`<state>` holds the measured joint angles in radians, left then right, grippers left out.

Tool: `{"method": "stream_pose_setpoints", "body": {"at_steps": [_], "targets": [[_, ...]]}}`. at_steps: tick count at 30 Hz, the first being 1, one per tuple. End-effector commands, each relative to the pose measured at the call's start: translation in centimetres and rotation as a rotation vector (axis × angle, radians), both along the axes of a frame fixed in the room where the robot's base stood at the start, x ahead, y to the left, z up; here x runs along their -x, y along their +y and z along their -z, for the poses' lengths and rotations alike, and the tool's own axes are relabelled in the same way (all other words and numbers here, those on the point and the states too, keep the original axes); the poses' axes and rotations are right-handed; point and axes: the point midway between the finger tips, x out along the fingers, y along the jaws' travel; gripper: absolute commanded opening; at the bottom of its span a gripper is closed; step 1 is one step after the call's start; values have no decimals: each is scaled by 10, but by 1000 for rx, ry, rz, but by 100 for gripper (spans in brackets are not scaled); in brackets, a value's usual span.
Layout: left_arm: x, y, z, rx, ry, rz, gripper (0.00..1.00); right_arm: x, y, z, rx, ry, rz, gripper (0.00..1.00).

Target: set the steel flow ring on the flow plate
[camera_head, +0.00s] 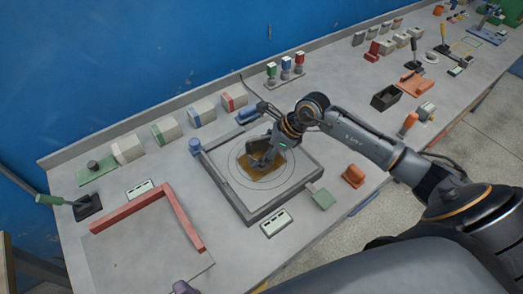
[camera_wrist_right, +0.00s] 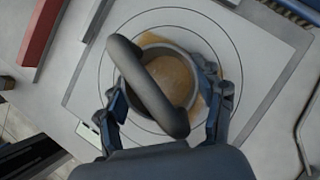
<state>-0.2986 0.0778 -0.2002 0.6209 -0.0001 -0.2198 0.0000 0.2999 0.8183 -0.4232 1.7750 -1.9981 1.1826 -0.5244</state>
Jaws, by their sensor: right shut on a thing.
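The flow plate (camera_head: 297,172) is a pale square with concentric circles, inside a dark frame on the bench. It also shows in the right wrist view (camera_wrist_right: 247,92). A tan patch (camera_head: 275,171) lies at its middle. The steel flow ring (camera_wrist_right: 152,42) is grey and round, with a thick grey bar arching over it; the tan patch shows through its opening. My right gripper (camera_wrist_right: 168,108) is shut on the ring, one finger at each side, over the plate's middle. In the head view the right gripper (camera_head: 262,157) largely hides the ring. I cannot tell whether the ring touches the plate. I see no left gripper.
A red L-shaped rail (camera_head: 178,218) lies left of the plate's frame. Pale blocks (camera_head: 167,130) line the back by the blue wall. A dark box (camera_head: 386,97) stands farther right.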

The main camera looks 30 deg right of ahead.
Motion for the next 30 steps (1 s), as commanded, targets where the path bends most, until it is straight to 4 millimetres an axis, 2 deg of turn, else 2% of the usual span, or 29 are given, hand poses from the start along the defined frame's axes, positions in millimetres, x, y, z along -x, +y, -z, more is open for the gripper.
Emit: {"method": "stream_pose_setpoints", "body": {"at_steps": [1,4,17,19,23,30], "targets": [[0,0,3,0,1,0,46,0,0,2,0,0,0,70],[1,0,1,-1,2,1,46,0,0,1,0,0,0,90],[2,2,-4,-2,3,2,46,0,0,-4,0,0,1,90],[2,2,3,-2,4,2,46,2,-4,-7,3,-4,0,90],[2,2,14,-3,3,2,46,10,-16,-25,5,-5,0,90],[2,2,33,-3,3,1,46,27,-38,-69,6,-3,2,90]]}}
